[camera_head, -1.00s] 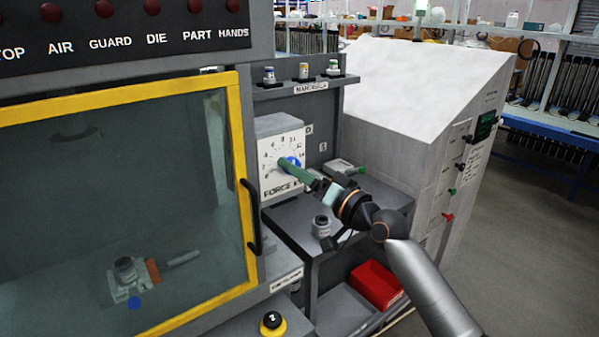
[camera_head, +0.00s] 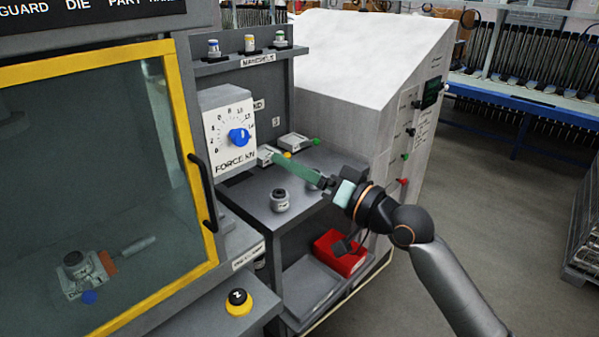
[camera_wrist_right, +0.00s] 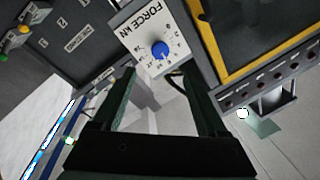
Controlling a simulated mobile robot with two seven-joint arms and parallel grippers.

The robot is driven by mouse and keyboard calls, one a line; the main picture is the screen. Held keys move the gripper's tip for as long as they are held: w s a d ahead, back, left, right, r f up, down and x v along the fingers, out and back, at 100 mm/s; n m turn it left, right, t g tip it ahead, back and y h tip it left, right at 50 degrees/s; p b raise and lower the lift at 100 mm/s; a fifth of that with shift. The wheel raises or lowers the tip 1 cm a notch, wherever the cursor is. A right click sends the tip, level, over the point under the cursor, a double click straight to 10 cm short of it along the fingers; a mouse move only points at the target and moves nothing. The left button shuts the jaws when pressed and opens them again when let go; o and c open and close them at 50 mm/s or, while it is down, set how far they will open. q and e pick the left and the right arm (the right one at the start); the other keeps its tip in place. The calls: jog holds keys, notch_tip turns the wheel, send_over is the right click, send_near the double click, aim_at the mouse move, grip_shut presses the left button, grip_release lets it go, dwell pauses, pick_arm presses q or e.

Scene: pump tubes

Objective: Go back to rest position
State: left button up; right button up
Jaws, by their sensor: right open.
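My right gripper (camera_head: 285,163) shows in the head view above the grey shelf, to the right of the force dial panel and apart from it. Its green fingers point left toward the panel. In the right wrist view the gripper (camera_wrist_right: 160,75) has its two fingers spread wide, with nothing between them. The blue knob (camera_head: 239,138) on the white force dial panel (camera_head: 221,150) is untouched by the fingers. The knob also shows in the right wrist view (camera_wrist_right: 160,50), beyond the gap between the fingers. My left gripper is not in view.
A yellow-framed glass guard door (camera_head: 190,150) with a black handle stands at left. A grey-and-white fitting (camera_head: 280,201) stands on the shelf. A red bin (camera_head: 340,252) sits below my right arm. A black-and-yellow button (camera_head: 238,302) is in front.

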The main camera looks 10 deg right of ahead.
jog(key=shift+s+d, duration=0.25)
jog(key=shift+s, duration=0.05)
jog(key=s+d+f+h, duration=0.1)
jog(key=s+f+h, duration=0.15)
jog(key=f, duration=0.65)
jog(key=s+d+f+g+h, duration=0.1)
jog(key=s+d+f+h, duration=0.15)
jog(key=f, duration=0.75)
jog(key=s+d+f+h, duration=0.1)
jog(key=s+f+h, duration=0.15)
jog(key=f, duration=0.65)
jog(key=s+d+f+g+h, duration=0.1)
jog(key=s+f+g, duration=0.1)
jog(key=s+f, duration=0.6)
jog(key=s+d+f+n+g+h, duration=0.1)
jog(key=s+d+f+h, duration=0.1)
jog(key=s+f, duration=0.6)
jog(key=s, duration=0.3)
jog(key=shift+s+d+f+g, duration=0.2)
jog(key=shift+s+g, duration=0.1)
jog(key=shift+g, duration=0.1)
